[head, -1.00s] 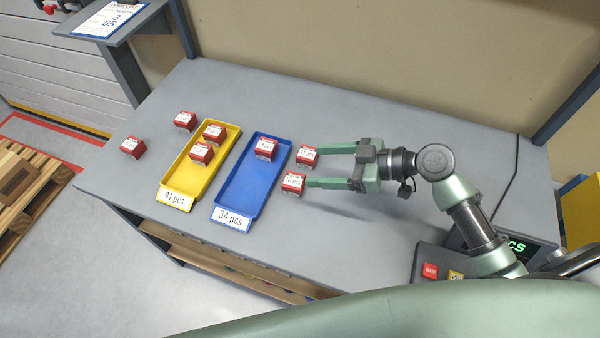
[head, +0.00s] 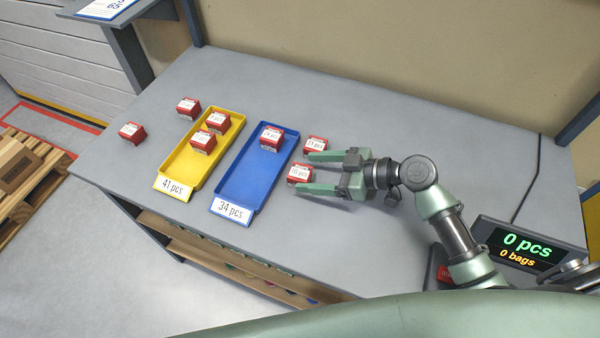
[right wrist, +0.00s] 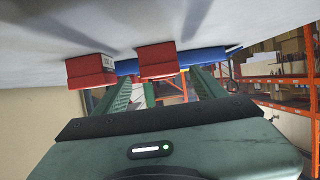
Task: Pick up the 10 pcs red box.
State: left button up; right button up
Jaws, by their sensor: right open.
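The red box labelled 10 pcs (head: 299,174) stands on the grey table, just right of the blue tray. My right gripper (head: 305,173) is open, its two fingers pointing left. The box is at the gap between the fingertips, and I cannot tell whether either finger touches it. In the right wrist view this red box (right wrist: 158,61) shows ahead between the open fingers. A second red box (head: 315,145) stands just beyond the upper finger; it shows at left in the right wrist view (right wrist: 90,70). My left gripper is out of view.
The blue tray (head: 237,198), labelled 34 pcs, holds one red box (head: 271,138). The yellow tray (head: 179,172), labelled 41 pcs, holds two. Two more red boxes (head: 188,107) (head: 132,133) stand left of it. A display (head: 527,246) reads 0 pcs, 0 bags. The table's back right is clear.

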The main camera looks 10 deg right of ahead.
aim_at(300, 171)
jog(key=x, duration=0.3)
jog(key=shift+w+a+f+p, duration=0.1)
jog(key=shift+a+p, duration=0.2)
jog(key=shift+p, duration=0.05)
jog(key=c, duration=1.5)
jog(key=shift+c, duration=0.2)
